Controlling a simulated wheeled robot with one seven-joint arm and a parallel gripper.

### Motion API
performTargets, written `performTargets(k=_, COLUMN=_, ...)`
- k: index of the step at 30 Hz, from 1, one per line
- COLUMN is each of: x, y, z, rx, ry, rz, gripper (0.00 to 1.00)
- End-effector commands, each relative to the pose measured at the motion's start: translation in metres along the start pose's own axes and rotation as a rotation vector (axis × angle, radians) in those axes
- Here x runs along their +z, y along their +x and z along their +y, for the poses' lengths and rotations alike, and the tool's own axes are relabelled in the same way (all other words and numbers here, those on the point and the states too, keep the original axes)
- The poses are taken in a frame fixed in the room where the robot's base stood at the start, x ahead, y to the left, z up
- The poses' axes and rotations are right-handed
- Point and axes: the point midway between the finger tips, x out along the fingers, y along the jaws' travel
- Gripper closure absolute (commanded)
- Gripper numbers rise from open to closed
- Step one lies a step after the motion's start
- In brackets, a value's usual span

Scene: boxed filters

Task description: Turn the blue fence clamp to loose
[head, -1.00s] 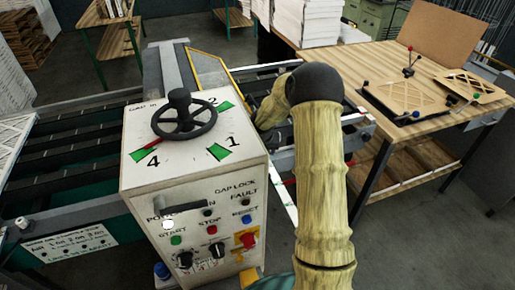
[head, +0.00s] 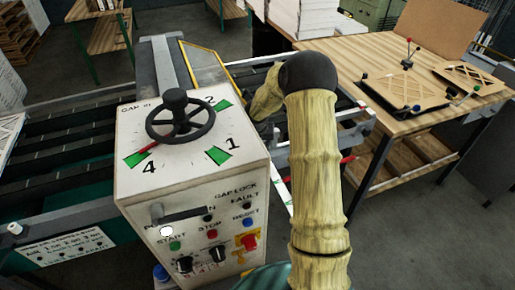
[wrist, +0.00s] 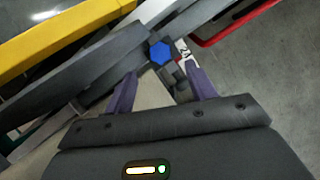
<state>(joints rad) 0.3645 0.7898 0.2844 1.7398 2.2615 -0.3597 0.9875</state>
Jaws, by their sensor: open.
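The blue fence clamp (wrist: 160,52) shows in the wrist view as a small blue hexagonal knob on a grey rail. A dark block and a white label with a dark mark (wrist: 184,50) lie close to it. My gripper (wrist: 163,82) is open, with its two purple fingers pointing toward the knob. The knob appears just beyond the fingertips, between their lines; the exact gap cannot be told. In the head view my arm hides the gripper, and I cannot make out the clamp.
A white control console (head: 190,180) with a black handwheel (head: 181,117) stands left of my arm. A yellow-edged guard (head: 212,68) is behind it. A wooden workbench (head: 375,68) with small fixtures stands at the right. The wrist view shows a red bar (wrist: 235,25) and a yellow beam (wrist: 65,35).

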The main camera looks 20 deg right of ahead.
Motion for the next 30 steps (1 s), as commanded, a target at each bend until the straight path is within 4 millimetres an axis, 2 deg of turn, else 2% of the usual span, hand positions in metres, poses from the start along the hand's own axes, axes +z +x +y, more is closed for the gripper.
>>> performTargets(k=5, x=0.000, y=0.011, z=0.000, rx=-0.001, ry=0.000, rz=0.002, gripper=0.44)
performTargets(k=18, x=0.000, y=0.067, z=0.001, rx=0.000, ry=-0.001, rz=0.002, gripper=0.44)
performTargets(k=30, x=0.000, y=0.075, z=0.000, rx=0.000, ry=0.000, rz=0.000, gripper=0.46)
